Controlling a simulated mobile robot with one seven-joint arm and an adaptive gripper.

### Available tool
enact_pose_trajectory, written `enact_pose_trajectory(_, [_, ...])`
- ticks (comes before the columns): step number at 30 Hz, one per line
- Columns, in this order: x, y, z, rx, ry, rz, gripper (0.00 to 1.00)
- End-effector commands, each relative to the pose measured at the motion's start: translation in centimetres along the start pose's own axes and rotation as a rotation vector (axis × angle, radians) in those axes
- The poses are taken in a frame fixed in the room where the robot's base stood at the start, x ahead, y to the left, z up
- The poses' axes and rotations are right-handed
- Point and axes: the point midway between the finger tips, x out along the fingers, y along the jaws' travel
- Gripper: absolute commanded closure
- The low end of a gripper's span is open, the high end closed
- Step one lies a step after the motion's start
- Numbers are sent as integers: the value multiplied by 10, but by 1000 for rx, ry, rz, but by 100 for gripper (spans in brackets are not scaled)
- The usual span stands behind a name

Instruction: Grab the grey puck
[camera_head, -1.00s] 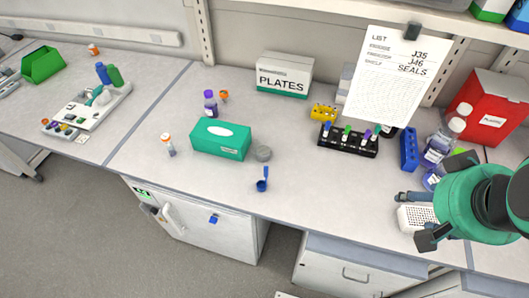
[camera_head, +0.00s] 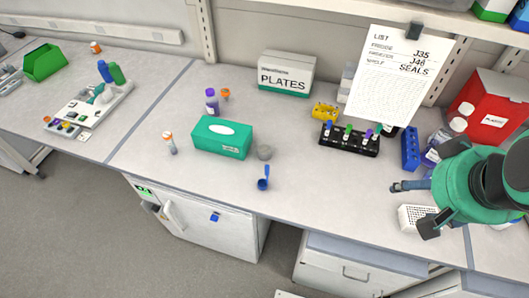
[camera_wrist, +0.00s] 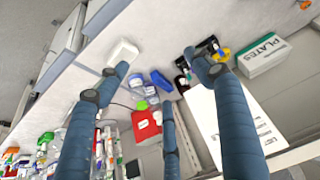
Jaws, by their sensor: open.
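The grey puck (camera_head: 264,152) is a small round grey piece on the bench. It lies just right of the teal tissue box (camera_head: 222,138) and above the blue scoop (camera_head: 263,179) in the head view. My gripper (camera_head: 411,208) is at the right of the head view, well apart from the puck, over the white perforated rack near the bench's front edge. In the wrist view the fingers (camera_wrist: 152,66) are spread wide with nothing between them. I cannot make out the puck in the wrist view.
The PLATES box (camera_head: 285,75) is behind the puck. A hanging list (camera_head: 388,80) covers part of the back. The bench front is mostly clear.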

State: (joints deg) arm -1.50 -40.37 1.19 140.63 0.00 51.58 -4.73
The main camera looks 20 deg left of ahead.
Motion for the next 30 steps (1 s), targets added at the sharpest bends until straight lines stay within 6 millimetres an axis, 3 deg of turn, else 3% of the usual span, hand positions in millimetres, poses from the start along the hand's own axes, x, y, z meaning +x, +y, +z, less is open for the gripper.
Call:
enact_pose_trajectory(8, [15,-24,-58,-295,-56,-44,34])
enact_pose_trajectory(14, [37,-51,-104,-550,-95,-88,34])
enact_pose_trajectory(24, [89,-112,-168,-983,-145,-176,34])
enact_pose_trajectory(30, [128,-156,-196,-1237,-166,-235,34])
